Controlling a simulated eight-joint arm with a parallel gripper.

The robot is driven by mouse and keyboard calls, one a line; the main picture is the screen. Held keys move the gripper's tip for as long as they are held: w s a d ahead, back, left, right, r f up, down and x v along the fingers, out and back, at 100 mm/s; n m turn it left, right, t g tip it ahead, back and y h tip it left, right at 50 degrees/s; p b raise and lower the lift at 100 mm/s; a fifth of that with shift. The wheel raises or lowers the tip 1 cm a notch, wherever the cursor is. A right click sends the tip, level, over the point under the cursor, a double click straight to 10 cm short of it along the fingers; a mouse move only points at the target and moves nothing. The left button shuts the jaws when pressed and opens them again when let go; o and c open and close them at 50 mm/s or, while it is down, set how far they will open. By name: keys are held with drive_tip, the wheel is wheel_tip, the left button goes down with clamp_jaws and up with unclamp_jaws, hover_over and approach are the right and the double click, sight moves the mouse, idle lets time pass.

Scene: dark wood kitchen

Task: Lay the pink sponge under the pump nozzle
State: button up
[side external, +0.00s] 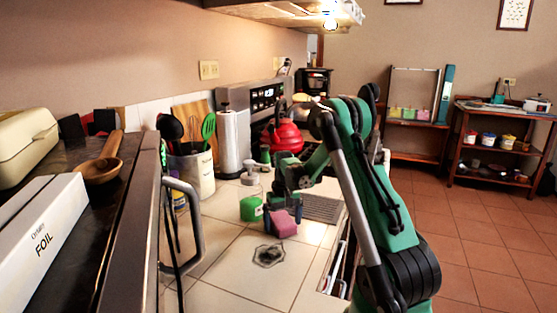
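The pink sponge (283,225) is at the middle of the tiled counter, between the fingers of my gripper (283,213). The green fingers sit close on both sides of it, and my gripper looks shut on it. I cannot tell whether the sponge touches the counter. The pump bottle (251,208), clear with green liquid in its lower part, stands upright just left of my gripper. Its grey pump head with the nozzle (250,176) is on top. The sponge is to the right of the bottle and nearer the camera.
A utensil crock (192,172) and a paper towel roll (234,145) stand at the back left. A red kettle (283,137) is behind my gripper. A metal drain plate (269,255) lies in front, with clear tiles around it. A grey rail (187,225) rises at the left.

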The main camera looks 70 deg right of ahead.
wheel_tip(320, 180, up, 12)
drive_tip(key=shift+r, duration=0.15)
idle(0.5)
drive_tip(key=shift+r, duration=0.1)
wheel_tip(320, 180, up, 5)
drive_tip(key=t+h, duration=0.1)
hover_over(283, 221)
wheel_tip(283, 221, down, 12)
drive_tip(key=shift+d+r, duration=0.1)
drive_tip(key=shift+r, duration=0.15)
drive_tip(key=shift+w+d+f, duration=0.1)
drive_tip(key=shift+d+f, duration=0.05)
drive_tip(key=shift+f, duration=1.35)
drive_tip(key=shift+w+d+f, duration=0.1)
drive_tip(key=shift+f, duration=1.35)
drive_tip(key=shift+f, duration=0.2)
